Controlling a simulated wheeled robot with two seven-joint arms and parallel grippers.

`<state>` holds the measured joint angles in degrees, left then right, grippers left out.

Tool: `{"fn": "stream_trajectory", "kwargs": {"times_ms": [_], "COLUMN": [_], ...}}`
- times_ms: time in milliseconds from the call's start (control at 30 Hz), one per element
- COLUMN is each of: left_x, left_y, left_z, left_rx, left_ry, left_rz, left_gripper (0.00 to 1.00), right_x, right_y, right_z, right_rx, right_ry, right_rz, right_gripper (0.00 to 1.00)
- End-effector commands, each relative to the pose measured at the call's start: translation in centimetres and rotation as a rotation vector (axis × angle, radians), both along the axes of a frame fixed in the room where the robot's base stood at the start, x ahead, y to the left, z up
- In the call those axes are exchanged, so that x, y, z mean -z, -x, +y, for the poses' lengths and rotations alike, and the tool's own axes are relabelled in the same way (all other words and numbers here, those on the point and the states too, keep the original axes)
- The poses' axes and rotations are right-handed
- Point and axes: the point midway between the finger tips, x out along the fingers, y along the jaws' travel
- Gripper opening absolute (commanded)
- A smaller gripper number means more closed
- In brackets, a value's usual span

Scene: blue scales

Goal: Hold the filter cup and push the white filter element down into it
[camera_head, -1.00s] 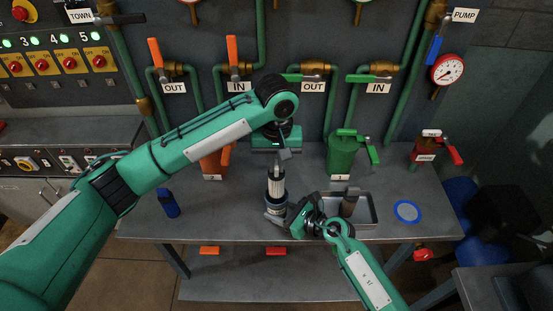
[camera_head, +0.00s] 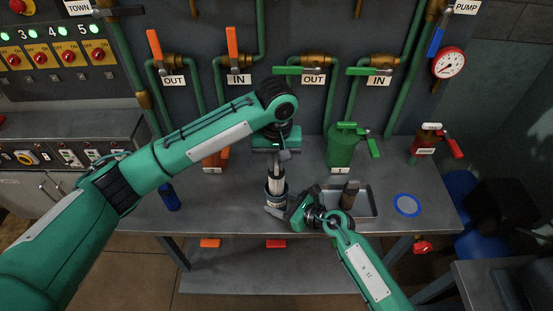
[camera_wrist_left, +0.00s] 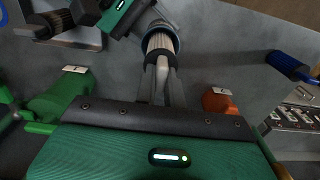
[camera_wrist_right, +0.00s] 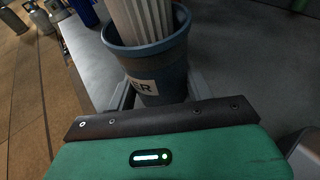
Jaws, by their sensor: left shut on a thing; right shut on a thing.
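The filter cup (camera_head: 275,197) is a grey-blue cup, upright at the front middle of the bench. It also shows in the right wrist view (camera_wrist_right: 158,55). The white pleated filter element (camera_head: 276,178) stands inside it and sticks up above the rim; its lower end is hidden in the cup. My right gripper (camera_wrist_right: 155,95) is shut on the cup from the side. My left gripper (camera_head: 279,157) points down from above, shut on the dark top of the filter element (camera_wrist_left: 161,42). The exact contact is small and partly hidden.
A grey tray (camera_head: 366,212) with a dark brown piece (camera_head: 349,194) lies right of the cup. A green canister (camera_head: 341,150), a red-handled part (camera_head: 428,142), a blue ring (camera_head: 407,205) and a blue cylinder (camera_head: 169,199) stand or lie around. Free bench lies left of the cup.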

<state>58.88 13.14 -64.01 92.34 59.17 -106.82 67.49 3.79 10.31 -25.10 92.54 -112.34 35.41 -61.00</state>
Motion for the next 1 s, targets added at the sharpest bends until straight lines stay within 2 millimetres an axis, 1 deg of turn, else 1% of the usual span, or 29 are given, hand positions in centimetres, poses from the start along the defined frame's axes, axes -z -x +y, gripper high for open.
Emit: {"fn": "stream_trajectory", "kwargs": {"times_ms": [733, 1000], "left_x": [3.0, 3.3], "left_y": [0.0, 0.0], "left_z": [0.0, 0.0], "left_rx": [0.000, 0.000], "left_ry": [0.000, 0.000], "left_rz": [0.000, -0.001], "left_gripper": [0.00, 0.00], "right_x": [0.0, 0.0], "right_y": [0.0, 0.0], "right_z": [0.0, 0.0], "right_rx": [0.000, 0.000], "right_ry": [0.000, 0.000], "right_rz": [0.000, 0.000], "right_gripper": [0.39, 0.39]}}
